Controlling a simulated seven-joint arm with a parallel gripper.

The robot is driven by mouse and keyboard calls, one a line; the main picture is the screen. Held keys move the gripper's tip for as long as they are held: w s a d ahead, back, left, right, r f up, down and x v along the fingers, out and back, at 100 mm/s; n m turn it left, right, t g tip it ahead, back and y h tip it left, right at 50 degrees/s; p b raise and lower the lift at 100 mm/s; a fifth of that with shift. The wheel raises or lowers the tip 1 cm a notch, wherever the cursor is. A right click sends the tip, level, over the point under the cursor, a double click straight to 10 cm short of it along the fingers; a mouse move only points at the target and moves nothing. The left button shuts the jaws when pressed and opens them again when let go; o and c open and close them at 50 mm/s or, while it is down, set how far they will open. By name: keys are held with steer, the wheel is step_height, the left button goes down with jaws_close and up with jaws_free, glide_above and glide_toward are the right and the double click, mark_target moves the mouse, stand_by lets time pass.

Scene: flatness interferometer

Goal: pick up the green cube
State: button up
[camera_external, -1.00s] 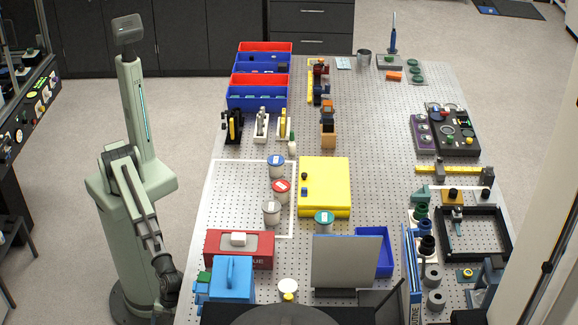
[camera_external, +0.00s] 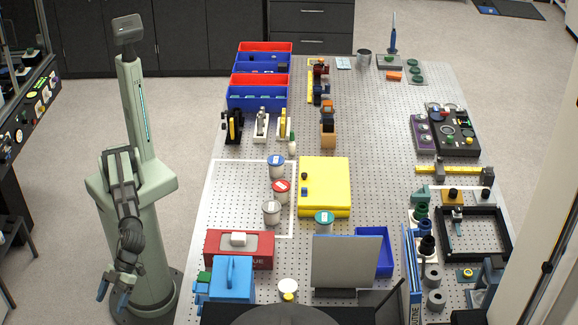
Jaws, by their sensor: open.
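A small green block (camera_external: 204,277), which looks like the green cube, is at the near left corner of the table, against the left side of a blue box (camera_external: 232,278). The blue box hides part of it, so I cannot tell its full shape. My gripper (camera_external: 112,295) hangs low in front of my base, off the left side of the table and left of the green block. Its blue-tipped fingers are apart and nothing shows between them.
A red case (camera_external: 222,250) stands just behind the blue box. Lidded jars, among them a red-lidded one (camera_external: 281,190), and a yellow case (camera_external: 325,180) stand further back. A grey panel (camera_external: 346,262) stands upright to the right. The white-outlined area (camera_external: 238,195) is mostly clear.

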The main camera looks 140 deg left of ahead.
step_height(320, 180, up, 6)
steer(key=a, duration=0.1)
steer(key=n+y, duration=0.4)
steer(key=y, duration=0.2)
glide_toward(205, 276)
steer(key=x, duration=0.5)
steer(key=shift+w+a+f, duration=0.15)
steer(key=shift+w+a, duration=0.05)
steer(key=shift+a, duration=0.1)
steer(key=shift+s+d+x, duration=0.15)
steer(key=shift+x, duration=1.2)
steer(key=shift+s+d+x, duration=0.15)
steer(key=shift+d+x, duration=0.05)
steer(key=shift+x, duration=1.15)
steer(key=shift+c, duration=0.3)
steer(key=c, duration=1.1)
